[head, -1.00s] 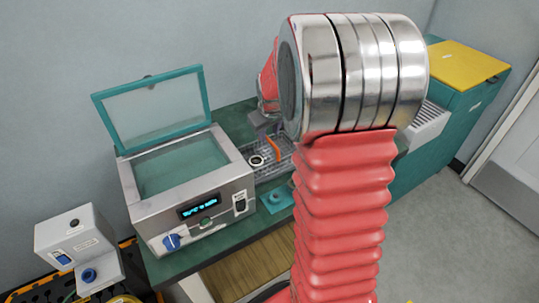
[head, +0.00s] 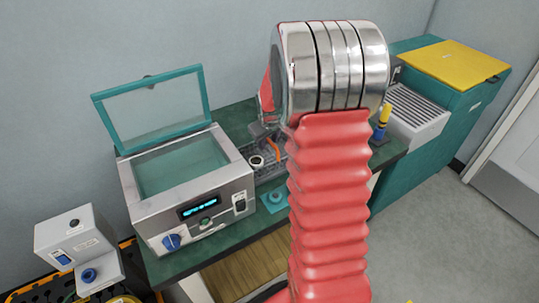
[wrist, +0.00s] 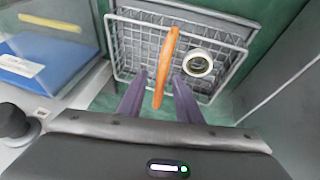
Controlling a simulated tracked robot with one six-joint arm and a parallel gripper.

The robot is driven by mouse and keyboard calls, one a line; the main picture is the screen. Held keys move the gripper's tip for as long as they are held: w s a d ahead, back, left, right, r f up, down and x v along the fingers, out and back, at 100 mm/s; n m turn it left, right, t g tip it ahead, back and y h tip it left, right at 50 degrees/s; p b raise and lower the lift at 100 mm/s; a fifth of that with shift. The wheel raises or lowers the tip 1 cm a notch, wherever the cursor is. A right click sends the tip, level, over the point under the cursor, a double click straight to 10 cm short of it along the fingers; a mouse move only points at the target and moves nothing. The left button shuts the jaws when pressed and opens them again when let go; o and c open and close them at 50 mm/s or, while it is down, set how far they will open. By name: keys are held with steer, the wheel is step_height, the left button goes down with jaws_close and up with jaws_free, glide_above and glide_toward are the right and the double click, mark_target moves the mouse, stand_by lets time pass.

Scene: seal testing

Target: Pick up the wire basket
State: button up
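The wire basket (wrist: 130,45) lies below my gripper in the wrist view, a grey mesh with a pale rim. A long orange bar (wrist: 166,62), seemingly its handle, runs across its middle. A white ring (wrist: 198,63) lies in the basket right of the bar. My gripper (wrist: 160,74) is open, its two purple fingers on either side of the bar's lower part with gaps. I cannot tell how far above the bar they are. In the head view the basket (head: 265,174) stands on the bench, partly hidden by my arm.
A steel tank (head: 190,190) with a raised teal-framed lid (head: 155,108) stands left of the basket. A small grey device (head: 75,245) is at lower left. A teal cabinet with a yellow top (head: 455,62) is at right. A blue block (wrist: 40,70) shows in the wrist view.

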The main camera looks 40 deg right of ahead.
mark_target(268, 151)
steer(key=shift+x, duration=1.95)
steer(key=shift+s, duration=0.1)
steer(key=shift+c, duration=0.6)
jaws_close()
